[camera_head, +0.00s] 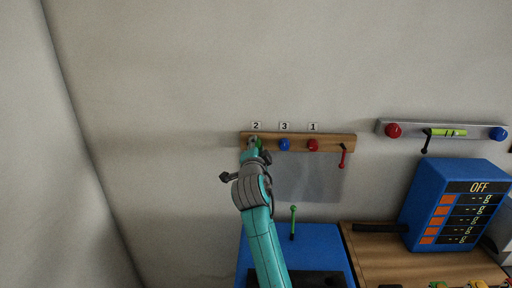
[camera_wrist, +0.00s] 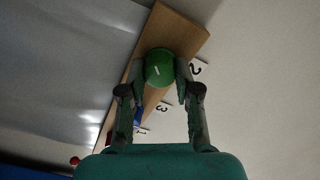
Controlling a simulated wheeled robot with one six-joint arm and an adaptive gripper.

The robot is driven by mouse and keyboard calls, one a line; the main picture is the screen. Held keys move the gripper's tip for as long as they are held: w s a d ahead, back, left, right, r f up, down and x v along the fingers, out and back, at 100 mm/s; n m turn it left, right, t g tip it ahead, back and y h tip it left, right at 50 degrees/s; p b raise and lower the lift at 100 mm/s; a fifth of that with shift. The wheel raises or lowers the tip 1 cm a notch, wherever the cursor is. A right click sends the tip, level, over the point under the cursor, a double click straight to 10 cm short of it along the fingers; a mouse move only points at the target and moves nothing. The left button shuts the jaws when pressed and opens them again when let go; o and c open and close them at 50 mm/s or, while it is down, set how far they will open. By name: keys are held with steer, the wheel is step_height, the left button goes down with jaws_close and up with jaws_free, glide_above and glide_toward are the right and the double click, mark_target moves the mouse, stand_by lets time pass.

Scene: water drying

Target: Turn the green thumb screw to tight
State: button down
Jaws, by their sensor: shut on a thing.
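The green thumb screw (camera_wrist: 160,69) is mounted on a wooden bar below the label 2. In the wrist view its round face with a short white mark is toward me. My gripper (camera_wrist: 160,84) has one finger on each side of the screw and is shut on it. In the head view my gripper (camera_head: 254,146) covers most of the green screw (camera_head: 260,143), and only a bit of green shows. Whether the screw is tight cannot be told.
The wooden bar (camera_head: 333,142) also carries a blue screw (camera_head: 285,144), a red screw (camera_head: 313,145) and a red lever (camera_head: 343,156). A grey panel hangs below. At right are a grey rail (camera_head: 411,129) and a blue box reading OFF (camera_head: 437,197). A green lever (camera_head: 293,221) stands below.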

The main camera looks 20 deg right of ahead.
steer(key=shift+f+m, duration=0.15)
steer(key=shift+m, duration=2)
steer(key=shift+f+m, duration=0.15)
steer(key=shift+m, duration=2)
steer(key=c, duration=0.8)
jaws_free()
steer(key=shift+r, duration=0.1)
steer(key=v, duration=1.2)
steer(key=shift+s, duration=0.1)
